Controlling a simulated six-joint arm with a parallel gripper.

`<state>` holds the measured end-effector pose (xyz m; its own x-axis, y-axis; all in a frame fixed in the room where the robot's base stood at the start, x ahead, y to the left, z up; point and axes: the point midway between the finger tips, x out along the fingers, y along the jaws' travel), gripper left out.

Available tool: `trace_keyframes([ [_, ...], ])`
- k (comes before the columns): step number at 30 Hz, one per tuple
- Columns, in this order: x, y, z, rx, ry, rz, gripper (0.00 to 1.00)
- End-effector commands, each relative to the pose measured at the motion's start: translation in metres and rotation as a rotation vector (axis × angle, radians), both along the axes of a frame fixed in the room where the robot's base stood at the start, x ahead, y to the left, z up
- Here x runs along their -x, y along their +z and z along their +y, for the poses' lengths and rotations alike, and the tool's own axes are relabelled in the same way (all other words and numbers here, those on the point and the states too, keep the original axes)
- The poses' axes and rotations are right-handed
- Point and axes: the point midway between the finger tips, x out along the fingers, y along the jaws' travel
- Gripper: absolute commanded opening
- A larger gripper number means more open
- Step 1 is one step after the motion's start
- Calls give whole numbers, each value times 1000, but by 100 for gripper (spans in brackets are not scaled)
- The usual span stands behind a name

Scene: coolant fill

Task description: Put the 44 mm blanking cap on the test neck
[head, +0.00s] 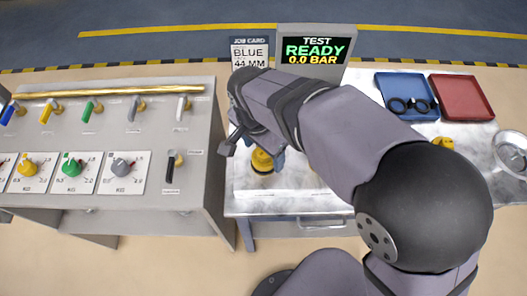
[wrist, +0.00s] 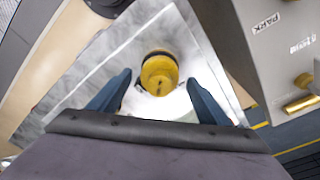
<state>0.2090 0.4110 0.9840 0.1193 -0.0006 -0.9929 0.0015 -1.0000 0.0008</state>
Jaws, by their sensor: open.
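A round yellow cap-like piece (wrist: 159,74) with a small dark mark on top stands on the bright metal bench, ahead of and between my fingertips in the wrist view. It also shows in the head view (head: 262,162), just beside my fingers. My gripper (wrist: 158,80) is open, with one blue finger on each side of the piece and nothing clamped. In the head view my gripper (head: 276,156) is partly hidden by my arm. I cannot tell whether this piece is the blanking cap or sits on the test neck. Another yellow piece (head: 443,143) stands right of my arm.
A job card (head: 249,52) reads BLUE, 44 MM. The test display (head: 316,49) reads READY, 0.0 BAR. A blue tray (head: 385,78) holds two black rings; a red tray (head: 462,98) looks empty. A grey valve panel (head: 110,190) stands left. A glass bowl (head: 508,150) is far right.

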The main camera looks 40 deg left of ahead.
Motion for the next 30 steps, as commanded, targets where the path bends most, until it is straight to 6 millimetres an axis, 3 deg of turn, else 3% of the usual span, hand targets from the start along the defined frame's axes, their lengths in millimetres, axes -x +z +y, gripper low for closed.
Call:
trace_keyframes([
  [13,7,54,1,-2,1,-1,71],
  [30,7,59,0,1,1,0,71],
])
